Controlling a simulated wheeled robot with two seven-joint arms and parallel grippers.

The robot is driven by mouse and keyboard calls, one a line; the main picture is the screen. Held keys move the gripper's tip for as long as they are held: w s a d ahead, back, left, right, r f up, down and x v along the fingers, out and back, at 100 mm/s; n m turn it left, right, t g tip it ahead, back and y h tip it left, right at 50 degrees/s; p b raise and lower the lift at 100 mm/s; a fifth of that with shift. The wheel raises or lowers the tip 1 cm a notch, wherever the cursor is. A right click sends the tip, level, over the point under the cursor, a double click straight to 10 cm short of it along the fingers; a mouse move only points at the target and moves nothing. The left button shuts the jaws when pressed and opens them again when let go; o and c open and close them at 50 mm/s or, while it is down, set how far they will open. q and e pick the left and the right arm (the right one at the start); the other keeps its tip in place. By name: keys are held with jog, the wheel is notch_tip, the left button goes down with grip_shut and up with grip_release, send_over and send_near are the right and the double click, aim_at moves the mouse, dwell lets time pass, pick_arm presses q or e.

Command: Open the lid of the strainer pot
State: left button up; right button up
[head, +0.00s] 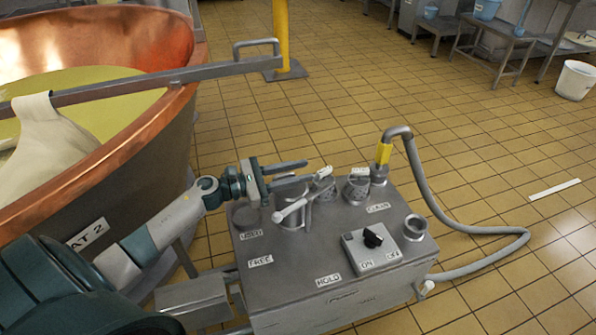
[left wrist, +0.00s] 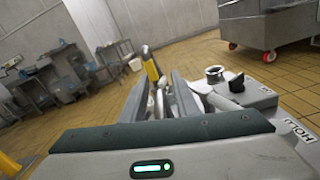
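The strainer pot (head: 292,217) appears to be the metal cylinder at the back left of the steel unit's top, with white-tipped levers around it. A white lever (head: 290,211) slants across its front, and another white tip (head: 323,172) lies just beyond my fingertips. My left gripper (head: 307,170) is above the pot, its two fingers apart and pointing right. They partly hide the pot's top, so I cannot tell how the lid sits. In the left wrist view the fingers (left wrist: 166,85) are apart, with something pale beyond or between them. My right gripper is not in view.
The steel unit (head: 340,290) has a black knob (head: 373,235), perforated cups (head: 355,188) and a grey hose (head: 475,229) looping to the right. A copper vat (head: 150,40) with a metal bar across it stands left. The tiled floor at right is mostly clear.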

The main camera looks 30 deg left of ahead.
pick_arm(q)
grip_shut()
